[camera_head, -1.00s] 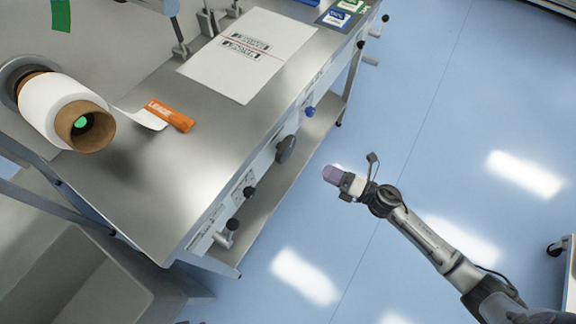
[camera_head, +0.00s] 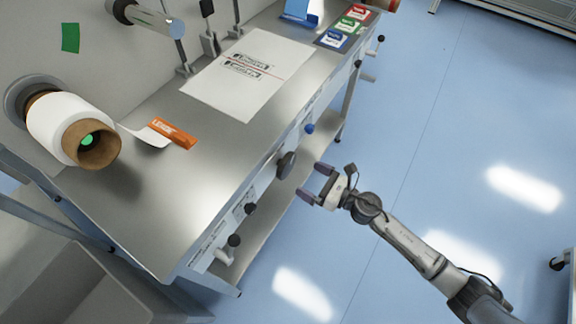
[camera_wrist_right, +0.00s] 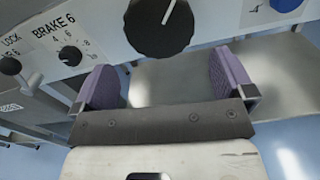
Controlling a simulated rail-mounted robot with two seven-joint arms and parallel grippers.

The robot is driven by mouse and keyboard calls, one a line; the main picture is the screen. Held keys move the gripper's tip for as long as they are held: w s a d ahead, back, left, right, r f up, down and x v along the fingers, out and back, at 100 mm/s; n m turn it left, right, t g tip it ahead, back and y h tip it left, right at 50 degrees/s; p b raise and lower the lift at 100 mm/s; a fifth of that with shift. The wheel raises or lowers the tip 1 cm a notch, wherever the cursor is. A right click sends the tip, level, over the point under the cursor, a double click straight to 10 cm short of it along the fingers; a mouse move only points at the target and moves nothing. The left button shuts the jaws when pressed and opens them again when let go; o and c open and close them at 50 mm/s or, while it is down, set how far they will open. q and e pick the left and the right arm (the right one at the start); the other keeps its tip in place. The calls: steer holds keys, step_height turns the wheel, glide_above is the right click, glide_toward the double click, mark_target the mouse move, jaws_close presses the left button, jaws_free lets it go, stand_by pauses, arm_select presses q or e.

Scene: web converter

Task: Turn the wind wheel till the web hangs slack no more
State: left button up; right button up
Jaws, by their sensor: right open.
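A large dark round knob (camera_head: 286,165) with a white pointer line sits on the table's front panel; no label naming it as the wind wheel is readable. It also shows at the top of the right wrist view (camera_wrist_right: 160,25). My right gripper (camera_head: 315,182) is open and empty, a little apart from the knob, its purple fingers (camera_wrist_right: 165,75) pointing towards it. A white web roll (camera_head: 60,122) with a brown core is on the left. A short white web strip (camera_head: 147,134) runs from it to an orange tab (camera_head: 174,135) on the table. My left gripper is out of view.
The panel also carries a small BRAKE dial (camera_wrist_right: 68,54), a crank with a dark knob (camera_head: 232,242) and a blue knob (camera_head: 309,129). A printed white sheet (camera_head: 240,80) lies on the steel table (camera_head: 190,195). Blue floor (camera_head: 420,130) is free to the right.

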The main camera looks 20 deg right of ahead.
mark_target(289, 168)
steer(key=x, duration=0.6)
steer(key=shift+w+a, duration=0.7)
steer(key=shift+w, duration=0.1)
steer(key=shift+c, duration=0.2)
steer(key=c, duration=0.5)
steer(key=shift+m, duration=0.3)
